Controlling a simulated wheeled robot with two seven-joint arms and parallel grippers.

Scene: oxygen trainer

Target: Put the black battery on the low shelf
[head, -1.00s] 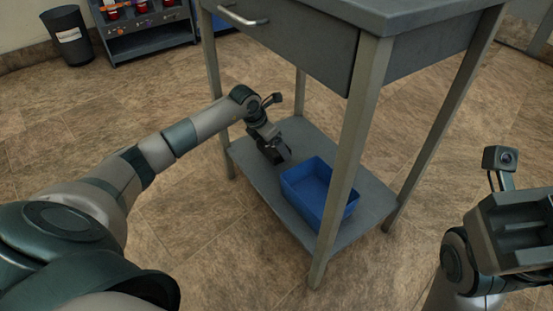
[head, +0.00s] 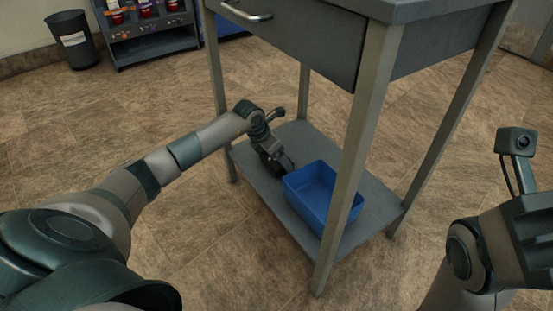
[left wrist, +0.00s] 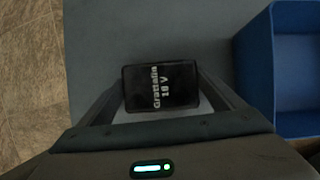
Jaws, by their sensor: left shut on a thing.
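The black battery (left wrist: 161,87) with white lettering sits between the fingers of my left gripper (left wrist: 163,100) in the left wrist view. The gripper is shut on it. In the head view my left gripper (head: 277,166) reaches in over the left part of the low grey shelf (head: 378,212), left of the blue bin. The shelf also shows under the battery in the left wrist view (left wrist: 150,30). I cannot tell whether the battery touches the shelf. My right gripper (head: 530,235) is at the right edge, partly cut off, and its jaws cannot be judged.
A blue bin (head: 312,212) stands on the shelf, just right of my left gripper. The table's legs (head: 352,150) and its drawer (head: 290,42) frame the space above the shelf. A dark waste bin (head: 73,42) and a rack (head: 150,38) stand far back.

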